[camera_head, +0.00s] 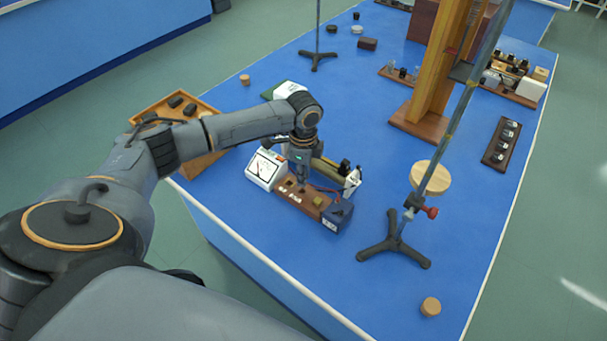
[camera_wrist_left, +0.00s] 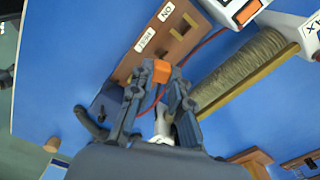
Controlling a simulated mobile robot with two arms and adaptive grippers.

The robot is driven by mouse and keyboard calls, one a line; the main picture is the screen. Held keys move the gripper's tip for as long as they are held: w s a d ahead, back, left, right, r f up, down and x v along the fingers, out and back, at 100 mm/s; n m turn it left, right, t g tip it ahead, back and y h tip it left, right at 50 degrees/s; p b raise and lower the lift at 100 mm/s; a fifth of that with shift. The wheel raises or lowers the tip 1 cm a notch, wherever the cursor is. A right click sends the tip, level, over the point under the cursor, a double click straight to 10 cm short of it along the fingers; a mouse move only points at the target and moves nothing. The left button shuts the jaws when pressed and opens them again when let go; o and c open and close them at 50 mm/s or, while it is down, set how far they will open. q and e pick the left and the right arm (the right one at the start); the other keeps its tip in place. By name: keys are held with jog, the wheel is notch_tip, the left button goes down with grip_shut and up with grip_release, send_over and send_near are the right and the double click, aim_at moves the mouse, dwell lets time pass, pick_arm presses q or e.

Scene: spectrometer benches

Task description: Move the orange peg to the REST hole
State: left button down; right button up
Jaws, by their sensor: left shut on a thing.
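The orange peg (camera_wrist_left: 161,71) shows in the left wrist view between the fingertips of my left gripper (camera_wrist_left: 157,84), which is shut on it. The peg is over the brown wooden board (camera_wrist_left: 128,66); I cannot tell whether its lower end is in a hole. The board bears a REST label (camera_wrist_left: 145,40) and an ON label (camera_wrist_left: 166,12), with dark holes beside them. In the head view my left gripper (camera_head: 304,177) points down at the board (camera_head: 290,196), and the peg cannot be made out. My right gripper is not in view.
A white meter (camera_head: 265,169) stands left of the gripper, and a dark blue box (camera_head: 337,215) at the board's right end. A coil (camera_wrist_left: 240,66) and red wire lie close by. A tripod stand (camera_head: 394,242) rises to the right.

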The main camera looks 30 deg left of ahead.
pick_arm(q)
jog(key=shift+f+b, duration=1.05)
jog(key=shift+f, duration=1.05)
jog(key=c, duration=1.2)
grip_release()
jog(key=shift+r, duration=0.1)
notch_tip(320, 180, up, 12)
jog(key=shift+f, duration=0.1)
